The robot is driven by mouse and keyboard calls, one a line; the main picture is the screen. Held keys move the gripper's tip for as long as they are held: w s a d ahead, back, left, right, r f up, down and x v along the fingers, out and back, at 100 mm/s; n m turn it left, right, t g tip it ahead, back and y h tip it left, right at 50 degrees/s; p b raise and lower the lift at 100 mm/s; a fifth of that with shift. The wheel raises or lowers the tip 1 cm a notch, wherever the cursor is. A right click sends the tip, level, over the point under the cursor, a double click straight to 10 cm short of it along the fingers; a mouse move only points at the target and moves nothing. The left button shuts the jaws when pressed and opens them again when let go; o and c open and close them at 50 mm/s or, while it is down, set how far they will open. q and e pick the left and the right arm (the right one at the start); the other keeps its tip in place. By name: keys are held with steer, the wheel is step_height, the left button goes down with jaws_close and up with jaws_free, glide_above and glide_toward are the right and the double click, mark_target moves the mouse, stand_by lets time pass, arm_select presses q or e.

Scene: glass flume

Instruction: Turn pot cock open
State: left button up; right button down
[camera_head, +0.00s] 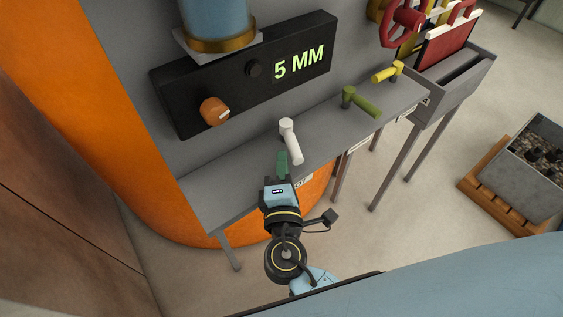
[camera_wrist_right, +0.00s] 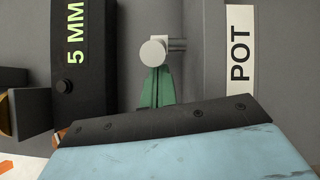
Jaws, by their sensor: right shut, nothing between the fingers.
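The pot cock (camera_head: 291,143) is a white lever on a short round post, on the grey ledge. It points from its post toward the ledge's front edge. In the right wrist view its round white end (camera_wrist_right: 153,52) and a short bar show beside the POT label (camera_wrist_right: 240,52). In the head view my right gripper hides part of that label. My right gripper (camera_head: 282,156) has green fingers, shut and empty, close beside the white lever. In the wrist view the fingertips (camera_wrist_right: 155,75) meet at the round end; I cannot tell whether they touch it. My left gripper is not in view.
A black box (camera_head: 255,68) reading 5 MM, with an orange knob (camera_head: 214,111), stands behind the ledge (camera_head: 232,192). An olive lever (camera_head: 362,101) and a yellow lever (camera_head: 388,72) are further right. A grey bin (camera_head: 528,172) sits on a wooden pallet at right.

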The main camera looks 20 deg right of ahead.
mark_target(302, 162)
steer(key=shift+s+d+n+t+y, duration=0.25)
steer(key=shift+d+n+y, duration=0.4)
steer(key=shift+y, duration=0.35)
steer(key=shift+d+n+y, duration=0.3)
steer(key=shift+n+y, duration=0.15)
steer(key=shift+y, duration=0.15)
steer(key=shift+d+n+y, duration=0.5)
steer(key=shift+d+y, duration=0.05)
steer(key=shift+y, duration=0.45)
steer(key=shift+s+d+y+b, duration=0.1)
steer(key=shift+d+y+b, duration=0.25)
steer(key=shift+d, duration=0.25)
